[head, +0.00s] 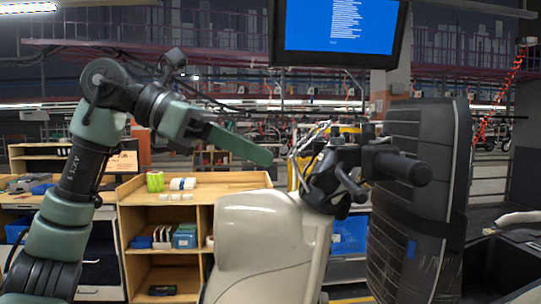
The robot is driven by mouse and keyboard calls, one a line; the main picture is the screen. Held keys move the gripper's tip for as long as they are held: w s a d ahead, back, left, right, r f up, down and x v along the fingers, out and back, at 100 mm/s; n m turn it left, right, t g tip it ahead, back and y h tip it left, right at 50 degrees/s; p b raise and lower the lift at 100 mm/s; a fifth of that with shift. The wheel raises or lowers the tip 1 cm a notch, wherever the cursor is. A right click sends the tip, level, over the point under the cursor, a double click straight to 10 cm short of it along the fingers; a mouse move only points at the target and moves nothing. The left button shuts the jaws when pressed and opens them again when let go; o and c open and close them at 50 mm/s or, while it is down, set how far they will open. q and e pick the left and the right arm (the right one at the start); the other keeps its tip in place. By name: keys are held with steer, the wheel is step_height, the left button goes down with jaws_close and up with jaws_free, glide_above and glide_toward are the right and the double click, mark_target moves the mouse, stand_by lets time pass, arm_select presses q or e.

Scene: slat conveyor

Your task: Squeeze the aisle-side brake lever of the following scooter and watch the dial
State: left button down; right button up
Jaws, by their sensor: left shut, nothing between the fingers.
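A scooter with a cream front shield (262,245) stands in the middle of the head view. Its black handlebar grip (404,168) points right, and a dark lever (350,184) shows beside the dark handlebar clutter. I cannot tell for sure which brake lever this is. No dial face can be made out. My left gripper (268,157) comes in from the left at about handlebar height. Its long green fingers are shut with nothing between them, and in the picture they end left of the handlebar. My right gripper is not in view.
A tall dark ribbed panel (425,205) stands close to the right of the grip. A wooden shelf unit (155,192) with boxes is behind my left arm. A blue crate (349,236) sits behind the scooter. A blue-screened monitor (338,26) hangs above.

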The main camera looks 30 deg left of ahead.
arm_select(q)
steer(key=p, duration=0.1)
glide_toward(352, 186)
step_height(352, 186, down, 2)
steer(key=w, duration=0.1)
steer(key=shift+w+r+p+x, duration=0.15)
steer(key=shift+p+x, duration=0.45)
steer(key=shift+x, duration=0.7)
steer(key=shift+w+r+p+x, duration=0.15)
steer(key=shift+p+x, duration=0.4)
steer(key=shift+x, duration=0.75)
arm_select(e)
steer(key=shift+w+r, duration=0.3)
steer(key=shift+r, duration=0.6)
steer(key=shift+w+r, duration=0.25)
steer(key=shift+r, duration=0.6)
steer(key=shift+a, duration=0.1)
arm_select(q)
steer(key=shift+d, duration=0.1)
steer(key=d, duration=0.3)
steer(key=shift+w+d+r, duration=0.1)
steer(key=shift+w+d, duration=0.1)
steer(key=shift+w, duration=0.1)
steer(key=shift+w+d, duration=0.15)
steer(key=shift+d, duration=0.2)
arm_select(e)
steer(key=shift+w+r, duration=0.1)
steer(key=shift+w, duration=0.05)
